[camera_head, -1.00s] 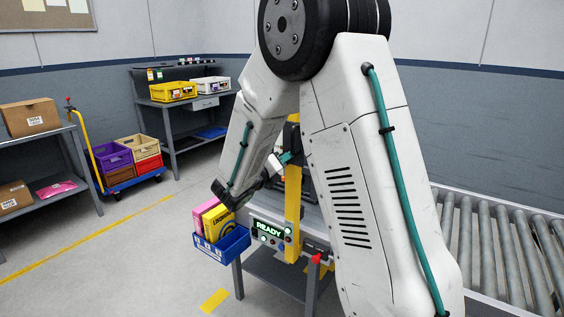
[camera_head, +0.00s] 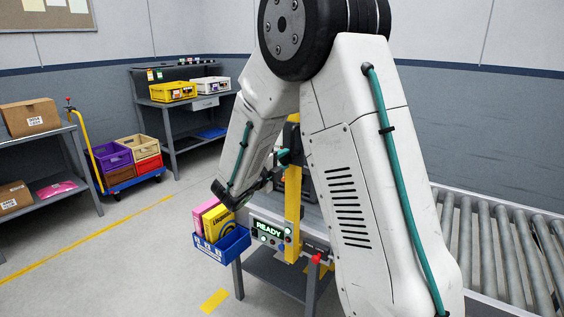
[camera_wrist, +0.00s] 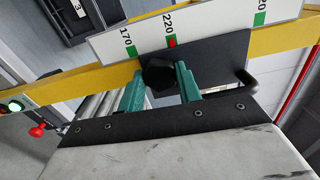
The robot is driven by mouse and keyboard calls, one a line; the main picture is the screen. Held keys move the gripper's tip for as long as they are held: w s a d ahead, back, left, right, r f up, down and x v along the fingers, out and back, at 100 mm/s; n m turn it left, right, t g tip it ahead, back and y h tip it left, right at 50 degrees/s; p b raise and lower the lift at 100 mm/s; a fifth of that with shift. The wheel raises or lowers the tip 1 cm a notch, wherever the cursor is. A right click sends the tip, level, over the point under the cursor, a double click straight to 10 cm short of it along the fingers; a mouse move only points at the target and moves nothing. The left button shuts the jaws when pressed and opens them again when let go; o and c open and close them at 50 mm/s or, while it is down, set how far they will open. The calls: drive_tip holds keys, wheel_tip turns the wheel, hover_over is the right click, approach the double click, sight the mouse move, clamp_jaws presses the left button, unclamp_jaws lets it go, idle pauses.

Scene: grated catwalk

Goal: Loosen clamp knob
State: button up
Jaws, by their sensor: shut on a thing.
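The black clamp knob (camera_wrist: 160,75) sits on a dark plate (camera_wrist: 218,60) in the wrist view, below a white scale (camera_wrist: 205,27). My gripper (camera_wrist: 160,84) has its teal fingers on either side of the knob and is shut on it. The scale has a red mark under 220 and green marks by 170 and at the right end. In the head view my gripper (camera_head: 284,157) is at the yellow upright (camera_head: 292,205); the knob is hidden there by my arm.
A blue bin (camera_head: 222,245) with boxes hangs left of a lit READY panel (camera_head: 268,230). A red knob (camera_head: 316,259) sticks out below. A roller conveyor (camera_head: 500,245) lies right. A black bent handle (camera_wrist: 240,83) is close to my right finger.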

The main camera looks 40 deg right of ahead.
drive_tip(key=shift+n, duration=0.3)
drive_tip(key=o, duration=1)
drive_tip(key=v, duration=0.7)
drive_tip(key=shift+a, duration=0.4)
drive_tip(key=shift+s, duration=0.1)
